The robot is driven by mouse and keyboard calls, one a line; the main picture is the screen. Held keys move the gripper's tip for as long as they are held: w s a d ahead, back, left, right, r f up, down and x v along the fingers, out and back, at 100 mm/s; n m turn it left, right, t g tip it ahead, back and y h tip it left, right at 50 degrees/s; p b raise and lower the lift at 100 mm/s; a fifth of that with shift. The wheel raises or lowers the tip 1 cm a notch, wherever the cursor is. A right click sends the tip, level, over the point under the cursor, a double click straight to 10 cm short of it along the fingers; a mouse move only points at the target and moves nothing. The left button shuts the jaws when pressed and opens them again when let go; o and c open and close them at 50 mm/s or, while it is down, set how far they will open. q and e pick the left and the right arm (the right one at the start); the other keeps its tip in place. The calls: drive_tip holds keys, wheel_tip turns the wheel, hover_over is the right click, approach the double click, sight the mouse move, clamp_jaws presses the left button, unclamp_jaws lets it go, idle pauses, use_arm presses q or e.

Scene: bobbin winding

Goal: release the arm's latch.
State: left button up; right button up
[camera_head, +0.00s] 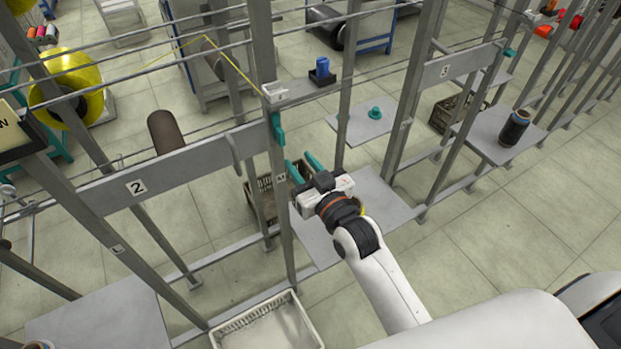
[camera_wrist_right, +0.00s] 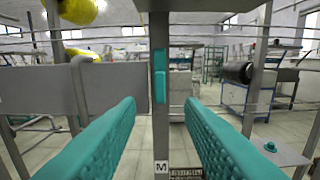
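The latch looks like a small teal piece (camera_head: 277,128) on the front of an upright grey post marked M. In the right wrist view the teal latch (camera_wrist_right: 160,75) stands upright on that post, near the middle and between my fingers in the picture. My right gripper (camera_head: 304,166) has two teal fingers spread apart, with nothing between them. In the head view it is below and to the right of the latch, apart from it. In the right wrist view the fingers (camera_wrist_right: 160,128) point toward the post. A wide grey bar marked 2 (camera_head: 180,170) meets the post at the left. My left gripper is not in view.
Grey posts and thin rails form a long frame. A grey shelf (camera_head: 372,197) lies below my right gripper. A white crate (camera_head: 266,325) stands on the floor at the post's foot. A dark spool (camera_head: 514,128) stands on a shelf at the right.

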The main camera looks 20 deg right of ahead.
drive_tip(key=s, duration=0.3)
drive_tip(key=shift+s+d+b, duration=0.25)
drive_tip(key=shift+d+b, duration=0.05)
drive_tip(key=shift+d, duration=0.05)
drive_tip(key=s+d+f+g+b, duration=0.1)
drive_tip(key=s+f+g, duration=0.15)
drive_tip(key=f, duration=0.95)
drive_tip(key=s+f+g+h+b, duration=0.1)
drive_tip(key=s+f+g, duration=0.15)
drive_tip(key=f, duration=0.95)
drive_tip(key=s+d+f+g, duration=0.1)
drive_tip(key=s+f+g, duration=0.15)
drive_tip(key=f, duration=0.95)
drive_tip(key=s+d+f+g+h+b, duration=0.1)
drive_tip(key=s+f+g, duration=0.1)
drive_tip(key=s+f, duration=0.55)
drive_tip(key=s+d+f+g+b, duration=0.1)
drive_tip(key=s+d+f+g, duration=0.15)
drive_tip(key=s+f, duration=0.55)
drive_tip(key=s+d+f+g, duration=0.1)
drive_tip(key=s+f, duration=0.3)
drive_tip(key=s, duration=0.4)
drive_tip(key=s+d+f+g+h, duration=0.1)
drive_tip(key=s+f+g, duration=0.2)
drive_tip(key=s, duration=0.6)
wheel_tip(320, 180, down, 2)
drive_tip(key=shift+d+f+g+b, duration=0.2)
drive_tip(key=shift+d+g+b, duration=0.1)
drive_tip(key=shift+d, duration=0.1)
